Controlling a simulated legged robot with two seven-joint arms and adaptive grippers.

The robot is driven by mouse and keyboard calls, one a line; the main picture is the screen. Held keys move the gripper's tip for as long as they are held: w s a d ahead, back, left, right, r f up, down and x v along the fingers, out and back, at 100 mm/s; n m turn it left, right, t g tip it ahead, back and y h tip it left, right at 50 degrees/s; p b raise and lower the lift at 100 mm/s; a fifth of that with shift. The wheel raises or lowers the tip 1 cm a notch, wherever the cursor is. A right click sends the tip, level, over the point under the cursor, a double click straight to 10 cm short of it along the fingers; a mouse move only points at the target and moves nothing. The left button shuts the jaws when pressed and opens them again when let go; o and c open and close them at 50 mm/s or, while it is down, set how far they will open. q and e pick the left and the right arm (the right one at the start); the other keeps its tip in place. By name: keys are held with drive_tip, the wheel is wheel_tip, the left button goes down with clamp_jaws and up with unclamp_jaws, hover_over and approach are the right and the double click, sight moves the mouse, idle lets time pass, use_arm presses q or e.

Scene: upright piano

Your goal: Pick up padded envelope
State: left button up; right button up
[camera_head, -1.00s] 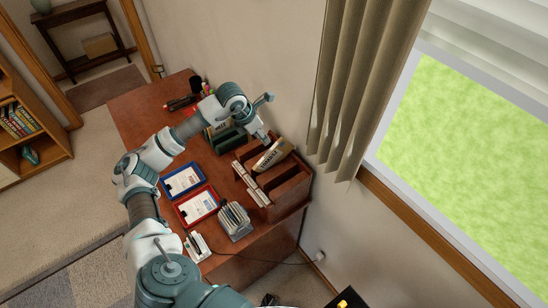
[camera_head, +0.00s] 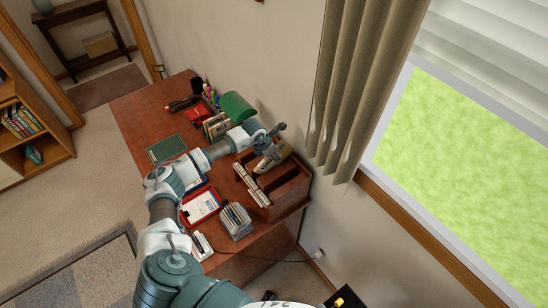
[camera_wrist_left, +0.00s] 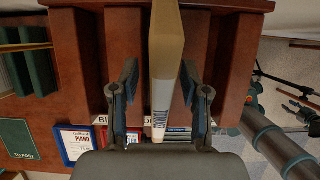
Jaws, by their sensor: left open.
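The padded envelope (camera_head: 273,157) is tan with dark lettering on its face. It stands on edge in a slot of the brown wooden sorter (camera_head: 290,190). In the left wrist view the envelope (camera_wrist_left: 166,45) runs upright through the middle of the picture, seen nearly edge-on. My left gripper (camera_wrist_left: 158,85) is open, with one finger on each side of the envelope and a gap visible on both sides. In the head view my left gripper (camera_head: 262,147) is at the envelope's upper end. My right gripper is not in view.
The sorter's wooden dividers stand close on both sides. White cards (camera_head: 246,180), a red-framed sheet (camera_head: 201,205), a grey rack (camera_head: 236,220) and a green board (camera_head: 166,148) share the wooden top (camera_head: 140,120). Green holders (camera_head: 237,106) stand behind. The curtain (camera_head: 355,90) hangs to the right.

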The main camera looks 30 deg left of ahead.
sight(278, 144)
use_arm(q)
drive_tip(key=shift+w+d+f, duration=0.1)
drive_tip(key=shift+w+f, duration=0.1)
drive_tip(key=shift+f, duration=0.4)
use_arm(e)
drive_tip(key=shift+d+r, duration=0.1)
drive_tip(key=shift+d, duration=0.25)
use_arm(q)
clamp_jaws()
drive_tip(key=shift+r, duration=0.1)
drive_tip(key=shift+s+r+b, duration=0.2)
drive_tip(key=shift+r+b, duration=0.15)
drive_tip(key=shift+b, duration=0.15)
wheel_tip(278, 144, up, 11)
drive_tip(key=shift+b, duration=0.9)
drive_tip(key=s+a+b, duration=0.3)
drive_tip(key=s, duration=0.6)
drive_tip(key=s+a+b, duration=0.3)
drive_tip(key=s+a, duration=0.1)
drive_tip(key=s, duration=0.5)
drive_tip(key=shift+a+f, duration=0.15)
drive_tip(key=shift+a, duration=0.15)
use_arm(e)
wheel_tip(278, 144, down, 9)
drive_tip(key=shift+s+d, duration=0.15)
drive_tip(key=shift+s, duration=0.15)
